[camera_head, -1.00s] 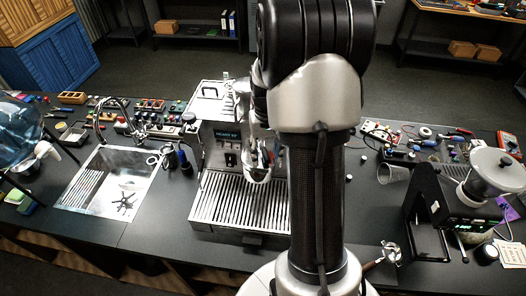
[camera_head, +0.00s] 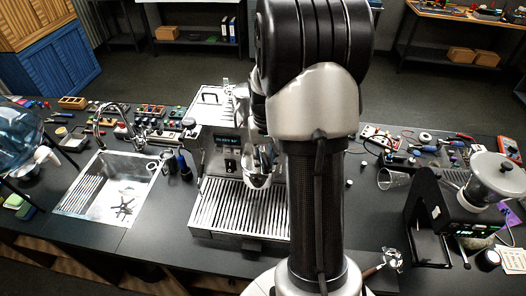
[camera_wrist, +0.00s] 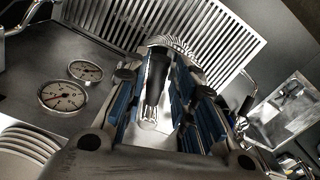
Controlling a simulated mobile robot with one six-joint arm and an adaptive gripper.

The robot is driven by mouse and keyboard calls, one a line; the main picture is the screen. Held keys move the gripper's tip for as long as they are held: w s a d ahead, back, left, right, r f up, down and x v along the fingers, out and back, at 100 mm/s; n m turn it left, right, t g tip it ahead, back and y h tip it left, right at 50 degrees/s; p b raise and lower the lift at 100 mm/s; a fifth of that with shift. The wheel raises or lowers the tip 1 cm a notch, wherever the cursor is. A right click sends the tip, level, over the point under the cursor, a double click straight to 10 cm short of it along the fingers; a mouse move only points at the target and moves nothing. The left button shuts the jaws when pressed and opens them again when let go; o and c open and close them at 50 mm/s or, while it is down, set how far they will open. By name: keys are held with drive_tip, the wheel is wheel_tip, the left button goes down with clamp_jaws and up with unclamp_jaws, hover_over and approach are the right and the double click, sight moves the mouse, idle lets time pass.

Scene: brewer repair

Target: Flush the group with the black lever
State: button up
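The espresso machine (camera_head: 228,125) stands on the black counter left of centre, its slatted drip tray (camera_head: 220,208) in front. My gripper (camera_head: 258,180) is at the machine's front, above the tray, partly hidden by my arm. In the wrist view my gripper (camera_wrist: 164,62) has its two blue-padded fingers apart. A black lever (camera_wrist: 157,75) with a bright metal end lies between them. Light surface shows on both sides of its metal end; contact near the fingertips is unclear. Beyond it are a round ridged metal part (camera_wrist: 175,43) and the slatted tray.
Two pressure gauges (camera_wrist: 62,95) sit on the machine's face. A sink (camera_head: 105,190) with a tap is to the left. A portafilter (camera_head: 390,262) lies at the front right, near a grinder-like unit (camera_head: 440,205) and a tipped clear cup (camera_head: 390,179). Small tools cover the back counter.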

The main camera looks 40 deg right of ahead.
drive_tip(key=shift+w+a+m, duration=0.5)
drive_tip(key=shift+a+m, duration=0.05)
drive_tip(key=shift+m, duration=0.5)
drive_tip(key=shift+w+a+m, duration=0.5)
drive_tip(key=shift+a+m, duration=0.05)
drive_tip(key=shift+m, duration=0.5)
drive_tip(key=shift+w+a+m, duration=0.35)
drive_tip(key=shift+w+m, duration=0.3)
drive_tip(key=shift+m, duration=0.45)
drive_tip(key=shift+w+a+m, duration=0.3)
drive_tip(key=shift+w+m, duration=0.3)
drive_tip(key=shift+m, duration=0.5)
drive_tip(key=shift+s+d+n, duration=0.35)
drive_tip(key=shift+s+n, duration=0.35)
drive_tip(key=shift+n, duration=0.45)
drive_tip(key=shift+s+d+n, duration=0.35)
drive_tip(key=shift+s+n, duration=0.35)
drive_tip(key=shift+n, duration=0.45)
drive_tip(key=shift+s+d+n, duration=0.55)
drive_tip(key=shift+d+n, duration=0.05)
drive_tip(key=shift+n, duration=0.55)
drive_tip(key=shift+s+d+n, duration=0.5)
drive_tip(key=shift+d+n, duration=0.05)
drive_tip(key=shift+n, duration=0.6)
drive_tip(key=shift+o, duration=0.2)
drive_tip(key=o, duration=0.4)
drive_tip(key=shift+c, duration=0.2)
